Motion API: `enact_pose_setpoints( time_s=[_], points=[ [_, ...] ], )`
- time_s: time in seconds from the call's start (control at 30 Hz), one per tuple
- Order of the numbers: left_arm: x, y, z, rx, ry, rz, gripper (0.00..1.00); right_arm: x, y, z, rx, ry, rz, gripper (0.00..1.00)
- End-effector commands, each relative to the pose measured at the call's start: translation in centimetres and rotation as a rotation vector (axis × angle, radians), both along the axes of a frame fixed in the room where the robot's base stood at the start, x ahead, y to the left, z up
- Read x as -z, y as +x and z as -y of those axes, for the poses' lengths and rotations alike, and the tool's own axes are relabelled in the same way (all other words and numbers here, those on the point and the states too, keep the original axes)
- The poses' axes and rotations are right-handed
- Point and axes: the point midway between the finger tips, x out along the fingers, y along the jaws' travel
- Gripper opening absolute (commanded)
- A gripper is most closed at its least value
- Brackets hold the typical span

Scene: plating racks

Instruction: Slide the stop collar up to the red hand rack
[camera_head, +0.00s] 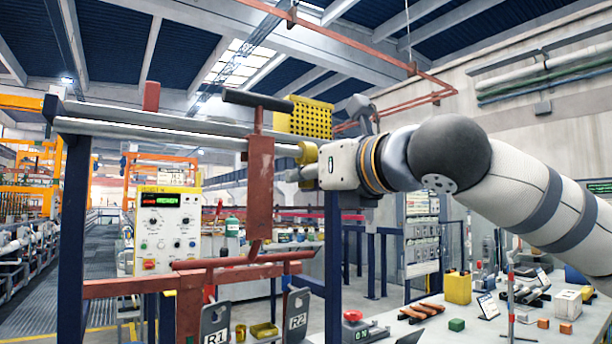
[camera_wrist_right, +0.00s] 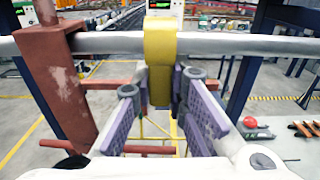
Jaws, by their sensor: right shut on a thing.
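The red hand rack (camera_head: 260,185) hangs by its hook over the metal rail (camera_head: 215,139), with a dark grip on top. In the right wrist view the rack (camera_wrist_right: 65,85) is at the left. The yellow stop collar (camera_head: 308,153) is around the rail to the right of the rack; in the wrist view the collar (camera_wrist_right: 159,45) is near the middle. Bare rail shows between collar and rack, so they are apart. My right gripper (camera_wrist_right: 162,88) is shut on the lower part of the collar, its purple-padded fingers on either side. My left gripper is not in view.
A red crossbar (camera_head: 135,287) carries tags R1 (camera_head: 215,322) and R2 (camera_head: 296,312) below the rail. A blue post (camera_head: 72,230) stands at the left. A control panel (camera_head: 167,225) is behind. A work table (camera_head: 480,325) with small items is at the lower right.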

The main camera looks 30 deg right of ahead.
Motion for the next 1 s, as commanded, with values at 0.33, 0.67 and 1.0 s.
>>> enact_pose_setpoints(
  time_s=[0.33,0.67,1.0],
  points=[
    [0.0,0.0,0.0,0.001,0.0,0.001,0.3,-0.1,0.0,0.0,0.0,-0.001,0.002,0.0],
    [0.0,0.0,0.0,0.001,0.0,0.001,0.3,-0.1,0.0,0.0,0.001,-0.001,0.002,0.35],
    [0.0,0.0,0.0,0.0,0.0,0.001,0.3,-0.3,-4.0,0.4,0.0,0.0,0.008,0.35]
  ],
)
